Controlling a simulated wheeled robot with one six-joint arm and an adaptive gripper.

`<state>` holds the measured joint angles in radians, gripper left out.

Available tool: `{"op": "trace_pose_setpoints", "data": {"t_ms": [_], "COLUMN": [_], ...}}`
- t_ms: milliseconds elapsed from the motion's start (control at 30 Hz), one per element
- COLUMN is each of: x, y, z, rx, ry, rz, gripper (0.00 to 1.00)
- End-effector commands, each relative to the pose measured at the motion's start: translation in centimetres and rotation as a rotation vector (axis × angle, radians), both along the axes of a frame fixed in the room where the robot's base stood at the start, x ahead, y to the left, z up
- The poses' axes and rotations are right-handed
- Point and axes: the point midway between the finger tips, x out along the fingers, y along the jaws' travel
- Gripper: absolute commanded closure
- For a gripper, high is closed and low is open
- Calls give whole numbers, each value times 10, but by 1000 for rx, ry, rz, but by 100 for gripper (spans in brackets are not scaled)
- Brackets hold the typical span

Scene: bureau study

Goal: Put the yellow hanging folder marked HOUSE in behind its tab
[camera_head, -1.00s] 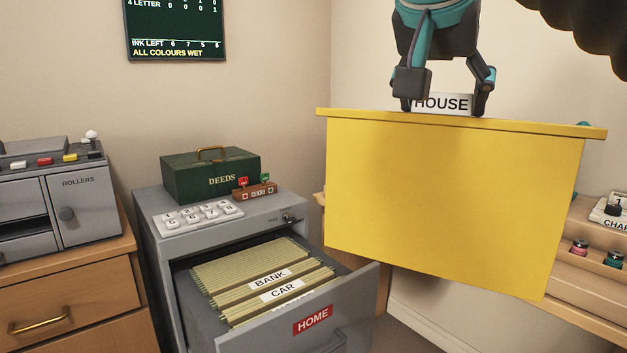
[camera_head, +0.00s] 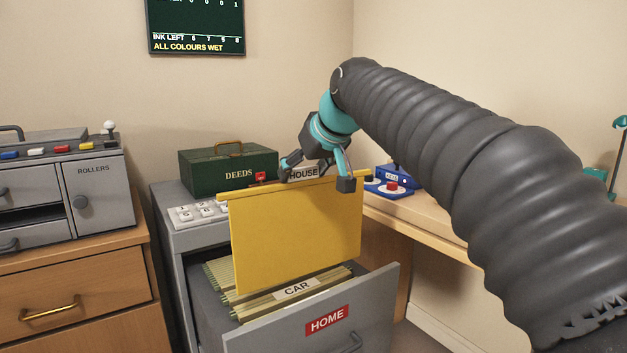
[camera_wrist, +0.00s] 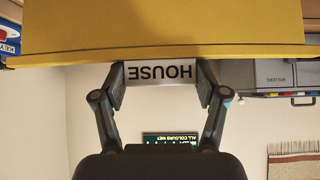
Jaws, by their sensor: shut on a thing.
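The yellow hanging folder (camera_head: 296,232) hangs upright, its HOUSE tab (camera_head: 304,172) at the top. My gripper (camera_head: 318,178) is shut on that tab; the wrist view shows a finger at each end of the tab (camera_wrist: 161,73), upside down there. The folder is over the open HOME drawer (camera_head: 372,305) of the grey cabinet. Its lower edge overlaps the green folders in the picture; whether it is inside the drawer I cannot tell. The CAR tab (camera_head: 298,289) shows in front of the yellow folder. The BANK tab is hidden behind it.
A green DEEDS box (camera_head: 213,171) and a keypad (camera_head: 187,214) sit on the cabinet top, close behind the folder. A wooden desk (camera_head: 430,217) with a blue device (camera_head: 388,181) stands right. A grey ROLLERS unit (camera_head: 97,190) stands left.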

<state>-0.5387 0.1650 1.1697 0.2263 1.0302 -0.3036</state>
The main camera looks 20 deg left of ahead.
Motion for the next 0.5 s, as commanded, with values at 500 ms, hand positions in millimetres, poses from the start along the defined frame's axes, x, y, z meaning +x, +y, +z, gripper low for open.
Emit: {"op": "trace_pose_setpoints", "data": {"t_ms": [500], "x": [20], "y": [8], "z": [-30], "rx": [1], "ry": [-3], "rz": [59], "gripper": [88]}}
